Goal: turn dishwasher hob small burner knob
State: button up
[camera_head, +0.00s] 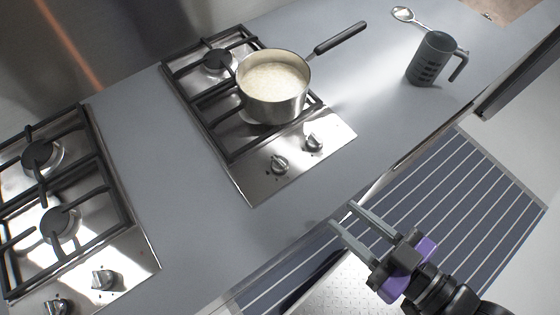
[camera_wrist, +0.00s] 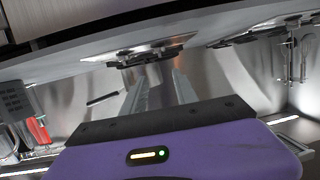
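The right hob (camera_head: 300,165) is a steel plate with black grates, set in the grey counter. Two round metal knobs, the left one (camera_head: 279,163) and the right one (camera_head: 314,141), sit on its front strip. The left hob (camera_head: 135,255) has two similar knobs (camera_head: 103,279) (camera_head: 56,306). I cannot tell which knob belongs to a small burner. My purple gripper (camera_head: 342,214) is open and empty, in front of the counter edge, below and right of the right hob's knobs and apart from them. The wrist view shows its purple body, but no knob is clear there.
A steel pot (camera_head: 272,100) with pale contents stands on the right hob, its black handle pointing back right. A dark mug (camera_head: 431,60) and a spoon (camera_head: 408,16) are on the counter's right. A striped runner (camera_head: 450,200) lies on the floor. The counter between the hobs is clear.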

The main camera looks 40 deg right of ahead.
aim_at(279, 163)
jog(key=k+j+u, duration=0.35)
jog(key=k+j, duration=0.25)
jog(key=k, duration=0.2)
